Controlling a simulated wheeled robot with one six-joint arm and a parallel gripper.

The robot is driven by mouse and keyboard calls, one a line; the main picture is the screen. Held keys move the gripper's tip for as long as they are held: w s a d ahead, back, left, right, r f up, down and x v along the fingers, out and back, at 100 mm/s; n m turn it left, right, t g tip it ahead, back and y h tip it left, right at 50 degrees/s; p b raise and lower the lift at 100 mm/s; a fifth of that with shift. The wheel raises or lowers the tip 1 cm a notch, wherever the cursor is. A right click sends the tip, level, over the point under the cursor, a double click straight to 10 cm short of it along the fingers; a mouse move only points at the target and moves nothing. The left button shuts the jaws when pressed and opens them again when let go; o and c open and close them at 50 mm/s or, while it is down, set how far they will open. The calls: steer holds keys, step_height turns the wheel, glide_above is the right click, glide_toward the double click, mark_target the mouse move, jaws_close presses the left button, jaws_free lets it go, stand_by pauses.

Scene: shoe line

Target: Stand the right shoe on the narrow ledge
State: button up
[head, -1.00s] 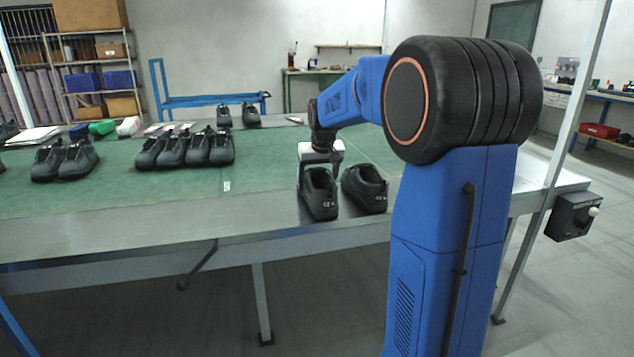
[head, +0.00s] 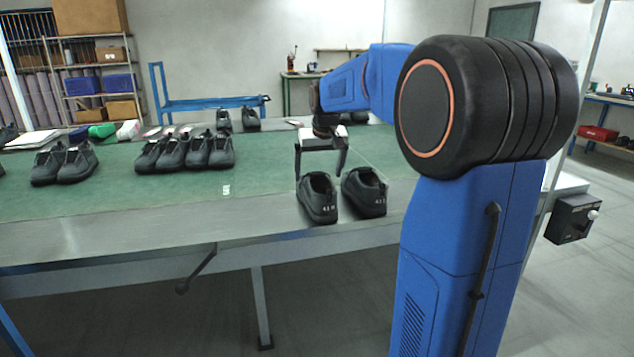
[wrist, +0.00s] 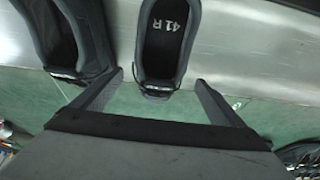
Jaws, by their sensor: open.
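The right shoe (head: 318,200), black and marked "41 R" inside in the wrist view (wrist: 166,45), stands upright on the narrow bare metal ledge (head: 245,213) along the table's front edge. A matching black shoe (head: 364,194) stands beside it on the right, and shows at the left in the wrist view (wrist: 70,40). My gripper (head: 319,176) is open and empty behind and above the right shoe. In the wrist view its fingertips (wrist: 158,80) are spread on either side of the shoe's near end, with gaps between.
Green belt (head: 110,200) lies behind the ledge. Several black shoes (head: 185,150) stand on it at the left, with two more farther back (head: 236,119). A shelf with boxes (head: 100,80) stands at the back left. The ledge left of the right shoe is clear.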

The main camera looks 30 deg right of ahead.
steer(key=d+v, duration=0.1)
steer(key=v, duration=0.5)
steer(key=s+a+f, duration=0.2)
steer(key=s+a, duration=0.6)
steer(key=s, duration=0.2)
steer(key=s+a+f+n, duration=0.1)
steer(key=s+a+f, duration=0.2)
steer(key=s+f, duration=0.2)
steer(key=s+a+f+n, duration=0.1)
steer(key=s+a+f, duration=0.3)
steer(key=s, duration=0.8)
steer(key=s+a+f+n+y, duration=0.1)
steer(key=s+a+f, duration=0.2)
steer(key=s+f, duration=0.3)
steer(key=shift+s+f+t, duration=0.3)
steer(key=shift+s+f, duration=0.05)
steer(key=shift+s, duration=0.85)
steer(key=shift+a, duration=0.15)
